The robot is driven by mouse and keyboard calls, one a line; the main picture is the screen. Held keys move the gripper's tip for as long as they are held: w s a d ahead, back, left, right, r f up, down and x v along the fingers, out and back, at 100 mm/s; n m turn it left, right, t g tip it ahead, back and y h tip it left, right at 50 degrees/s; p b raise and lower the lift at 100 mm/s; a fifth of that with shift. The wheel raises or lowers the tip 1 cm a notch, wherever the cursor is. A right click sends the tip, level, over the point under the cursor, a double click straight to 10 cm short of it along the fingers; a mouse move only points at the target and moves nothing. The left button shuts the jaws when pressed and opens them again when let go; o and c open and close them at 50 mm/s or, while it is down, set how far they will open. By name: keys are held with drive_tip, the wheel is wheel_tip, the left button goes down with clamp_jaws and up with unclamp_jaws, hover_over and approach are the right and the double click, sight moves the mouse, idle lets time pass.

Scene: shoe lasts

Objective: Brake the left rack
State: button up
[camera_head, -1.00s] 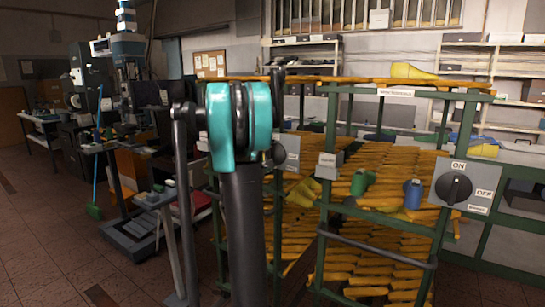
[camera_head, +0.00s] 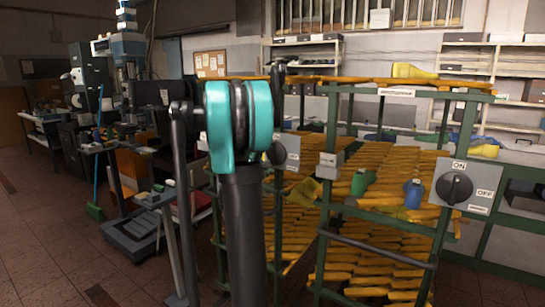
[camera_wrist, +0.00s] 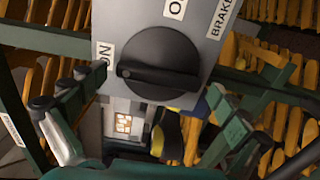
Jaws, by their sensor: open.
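The left rack (camera_head: 221,236) is a green frame loaded with orange shoe lasts, partly hidden behind my arm in the head view. Its grey switch panel (camera_head: 292,150) shows beside my arm; its knob is mostly hidden there. In the wrist view a grey panel (camera_wrist: 216,48) carries a round black knob (camera_wrist: 158,62). The knob's bar lies nearly level in the picture, one end towards the ON label. A BRAKE label is at the panel's upper right. My gripper (camera_wrist: 150,90) is open, with its fingers spread either side below the knob. Contact with the knob is not visible.
The right rack (camera_head: 437,240) stands close by, with its own ON/OFF knob panel (camera_head: 465,187). A green bottle (camera_head: 359,182) and a blue bottle (camera_head: 413,194) are on its lasts. A grey box (camera_head: 329,165) is between the panels.

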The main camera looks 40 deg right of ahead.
drive_tip(key=v, duration=1)
drive_tip(key=shift+a, duration=0.15)
drive_tip(key=shift+s+f, duration=0.1)
drive_tip(key=s+a+f+m+g+y, duration=0.1)
drive_tip(key=s+a+f+m+y, duration=0.1)
drive_tip(key=s+a+f+y, duration=0.4)
drive_tip(key=s+a+f+m+g+y, duration=0.1)
drive_tip(key=s+a+f+m+y, duration=0.1)
drive_tip(key=s+a+f+y, duration=0.4)
drive_tip(key=s+a+f, duration=0.5)
drive_tip(key=a+f, duration=0.4)
drive_tip(key=f, duration=0.2)
drive_tip(key=shift+s+f, duration=0.15)
drive_tip(key=shift+f, duration=0.2)
drive_tip(key=s+a+f+y, duration=0.1)
drive_tip(key=s+a, duration=0.1)
drive_tip(key=a, duration=0.1)
drive_tip(key=s+a+f+y, duration=0.2)
drive_tip(key=a, duration=0.2)
drive_tip(key=s+a+f+y, duration=0.1)
drive_tip(key=s+a, duration=0.1)
drive_tip(key=a, duration=0.1)
drive_tip(key=shift+s+a+f+m+g+y, duration=0.25)
drive_tip(key=shift+a+f+m+g+y, duration=0.05)
drive_tip(key=shift+a+f, duration=0.1)
